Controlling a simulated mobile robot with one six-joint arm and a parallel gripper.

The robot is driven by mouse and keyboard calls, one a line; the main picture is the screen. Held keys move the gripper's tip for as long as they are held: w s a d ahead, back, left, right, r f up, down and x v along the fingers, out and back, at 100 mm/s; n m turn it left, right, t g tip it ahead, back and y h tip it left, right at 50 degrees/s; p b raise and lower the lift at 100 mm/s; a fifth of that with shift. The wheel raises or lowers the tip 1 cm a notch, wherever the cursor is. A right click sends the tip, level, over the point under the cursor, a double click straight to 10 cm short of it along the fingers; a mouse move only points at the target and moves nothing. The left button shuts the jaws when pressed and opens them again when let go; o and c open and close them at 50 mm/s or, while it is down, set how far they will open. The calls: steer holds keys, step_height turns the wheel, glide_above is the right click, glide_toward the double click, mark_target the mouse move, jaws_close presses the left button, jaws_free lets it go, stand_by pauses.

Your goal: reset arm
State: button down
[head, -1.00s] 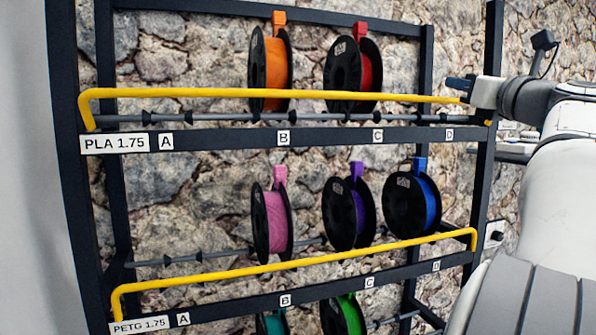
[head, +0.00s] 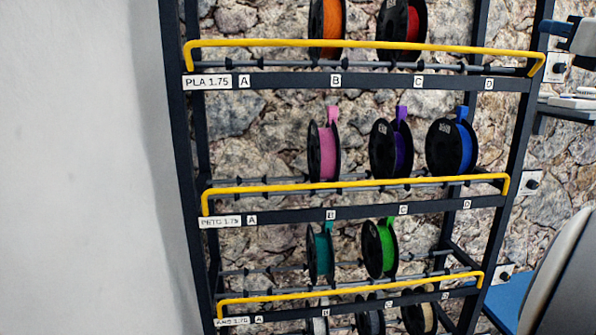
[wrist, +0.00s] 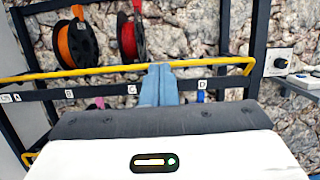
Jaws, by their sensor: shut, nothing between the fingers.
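My gripper (head: 556,29) shows in part at the upper right edge of the head view, right of the rack's upright. In the wrist view its two blue fingers (wrist: 158,86) are pressed together, with nothing between them. They point toward the top yellow rail and overlap it in the picture; I cannot tell the gap. My arm's white and dark link fills the lower right corner of the head view.
A dark rack (head: 366,83) stands against a stone wall. Orange (head: 327,20) and red (head: 412,22) spools sit on its top row. Pink, purple and blue spools (head: 452,147) sit below, then teal and green. A yellow rail (head: 360,48) fronts each row.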

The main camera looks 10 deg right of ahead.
steer(key=w+a+f+n+g+y+b, duration=0.1)
steer(key=a+f+n+g, duration=0.2)
steer(key=a+f+n, duration=0.5)
steer(key=w+a+f+n+g+y+b, duration=0.15)
steer(key=a+f+g, duration=0.25)
steer(key=a+f, duration=0.55)
steer(key=w+a+f+n+g+y+b, duration=0.1)
steer(key=a+f+n+g, duration=0.35)
steer(key=f, duration=0.85)
steer(key=s+a+f+n+g+h+b, duration=0.1)
steer(key=s+a+f+n+g, duration=0.1)
steer(key=s+f+n, duration=0.4)
steer(key=s+a+f+n+g+h+b, duration=0.1)
steer(key=s+a+f+n+g, duration=0.1)
steer(key=s+a+f+n, duration=0.3)
steer(key=s+a+f+n+g+h+b, duration=0.1)
steer(key=s+f+n, duration=0.5)
steer(key=f, duration=1.1)
steer(key=a+n+g+h, duration=0.1)
steer(key=a+n, duration=0.1)
steer(key=n, duration=0.2)
steer(key=shift+s+a+n, duration=0.3)
steer(key=shift+a+n, duration=0.1)
steer(key=shift+a+f, duration=0.1)
